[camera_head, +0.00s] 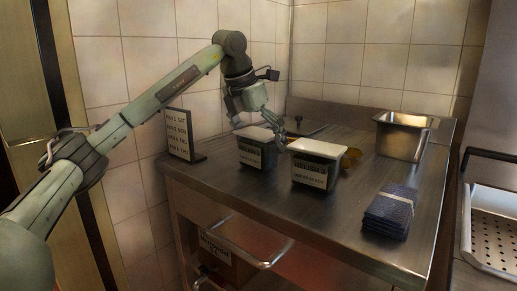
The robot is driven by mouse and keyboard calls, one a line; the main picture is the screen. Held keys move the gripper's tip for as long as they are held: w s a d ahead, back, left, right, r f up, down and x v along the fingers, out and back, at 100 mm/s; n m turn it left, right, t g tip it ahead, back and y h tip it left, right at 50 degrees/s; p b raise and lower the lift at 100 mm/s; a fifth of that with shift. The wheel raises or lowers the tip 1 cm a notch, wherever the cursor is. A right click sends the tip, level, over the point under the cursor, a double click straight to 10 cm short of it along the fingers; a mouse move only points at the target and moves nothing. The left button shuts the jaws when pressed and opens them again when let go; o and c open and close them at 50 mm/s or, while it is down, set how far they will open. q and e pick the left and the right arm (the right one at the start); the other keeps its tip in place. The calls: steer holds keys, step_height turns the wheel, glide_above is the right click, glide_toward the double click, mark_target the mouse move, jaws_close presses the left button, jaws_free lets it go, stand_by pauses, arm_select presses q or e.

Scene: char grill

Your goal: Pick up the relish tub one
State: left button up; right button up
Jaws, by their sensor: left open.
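Two dark tubs with pale lids and white labels stand on the steel counter (230,190). The left tub (258,148) is nearer the wall corner, and the right tub (316,163) is a little closer to the front. The label writing is too small for me to tell which is the relish tub. My left gripper (277,132) is open above and just behind the left tub's lid, pointing down between the two tubs. I cannot tell whether it touches a lid. My right gripper is out of view.
A steel pan (402,137) is at the back right, and folded blue cloths (390,211) lie at the front right. An amber object (351,157) is partly hidden behind the right tub.

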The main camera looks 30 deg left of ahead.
arm_select(q)
steer(key=shift+w+f, duration=0.25)
steer(key=shift+f, duration=0.4)
steer(key=c, duration=1.2)
steer(key=shift+r, duration=0.1)
steer(key=shift+c, duration=0.4)
